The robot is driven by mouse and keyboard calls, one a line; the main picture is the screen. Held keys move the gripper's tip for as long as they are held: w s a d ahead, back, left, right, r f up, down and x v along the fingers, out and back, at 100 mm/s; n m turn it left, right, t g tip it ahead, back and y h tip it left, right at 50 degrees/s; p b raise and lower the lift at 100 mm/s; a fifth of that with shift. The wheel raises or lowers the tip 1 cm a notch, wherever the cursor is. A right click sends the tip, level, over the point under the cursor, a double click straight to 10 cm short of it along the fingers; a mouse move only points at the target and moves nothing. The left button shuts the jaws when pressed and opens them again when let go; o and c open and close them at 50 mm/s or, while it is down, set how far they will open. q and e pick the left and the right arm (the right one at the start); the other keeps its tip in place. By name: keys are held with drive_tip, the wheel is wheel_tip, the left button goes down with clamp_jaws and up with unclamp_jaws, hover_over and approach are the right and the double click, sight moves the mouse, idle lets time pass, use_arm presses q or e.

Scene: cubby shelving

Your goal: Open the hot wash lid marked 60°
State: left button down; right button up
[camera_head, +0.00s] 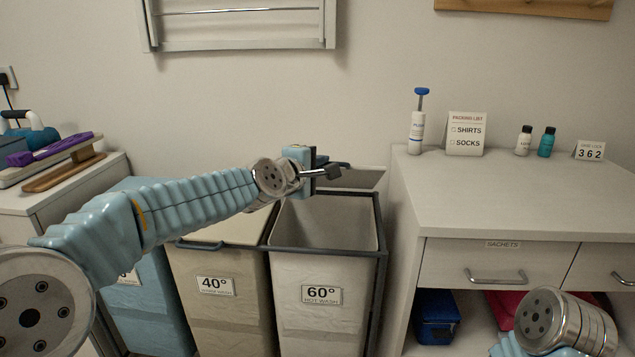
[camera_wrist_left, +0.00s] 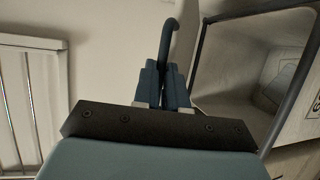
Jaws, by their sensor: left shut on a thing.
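The hot wash bin marked 60° (camera_head: 320,294) stands open, its inside showing through the dark frame. Its pale lid (camera_head: 366,179) is tipped up at the back, near the wall, partly hidden by my gripper. My left gripper (camera_head: 326,172) is above the bin's rear left edge, shut on the lid's blue-grey handle. In the left wrist view the handle (camera_wrist_left: 168,38) sticks out beyond the closed fingers (camera_wrist_left: 165,88), with the open bin (camera_wrist_left: 245,80) to the right. My right arm shows only in part at the lower right; its gripper is out of view.
The 40° bin (camera_head: 216,287) is left of it with its lid closed, and a blue bin (camera_head: 150,310) is further left under my arm. A counter (camera_head: 520,200) with drawers stands close on the right. A drying rack (camera_head: 240,28) hangs on the wall above.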

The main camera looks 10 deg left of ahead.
use_arm(q)
drive_tip(key=shift+w+r, duration=0.55)
drive_tip(key=shift+r, duration=0.35)
drive_tip(key=c, duration=1.2)
unclamp_jaws()
drive_tip(key=shift+s+a+f, duration=0.1)
